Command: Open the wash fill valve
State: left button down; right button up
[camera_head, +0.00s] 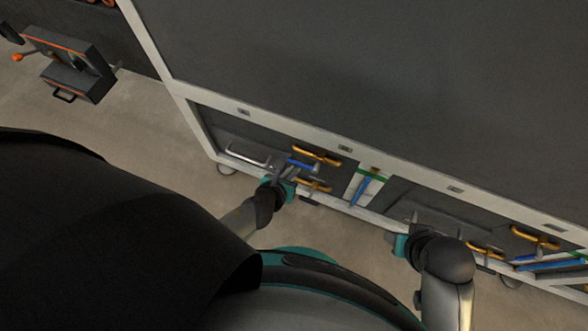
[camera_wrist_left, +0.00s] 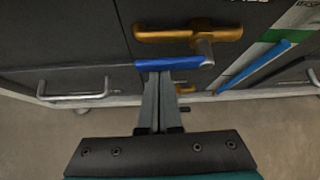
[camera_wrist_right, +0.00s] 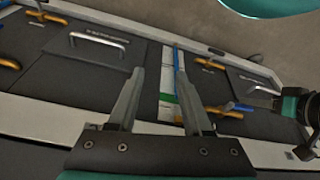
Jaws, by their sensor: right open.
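Several valve handles line the washer's lower panel. One blue handle (camera_head: 300,164) lies beside my left gripper (camera_head: 281,174), with one orange handle (camera_head: 316,155) nearby. In the left wrist view, my left fingers (camera_wrist_left: 158,78) are close together with their tips at the blue bar handle (camera_wrist_left: 175,62). An orange handle (camera_wrist_left: 188,33) is just above it. I see no grip around the blue bar. No valve label is legible, so I cannot tell which is the wash fill valve. My right gripper (camera_wrist_right: 159,70) is open and empty, in front of the panel.
Another group of orange handles (camera_head: 535,238) and blue handles is at the right end of the panel. A silver pull handle (camera_wrist_left: 72,90) is left of my left gripper. A dark box (camera_head: 75,75) stands at far left. Floor between is clear.

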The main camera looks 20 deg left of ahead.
pick_arm(q)
jog(key=shift+w+r, duration=0.1)
jog(key=shift+r, duration=0.1)
pick_arm(e)
jog(key=shift+s+f, duration=0.1)
jog(key=shift+f, duration=0.25)
jog(key=shift+f, duration=0.1)
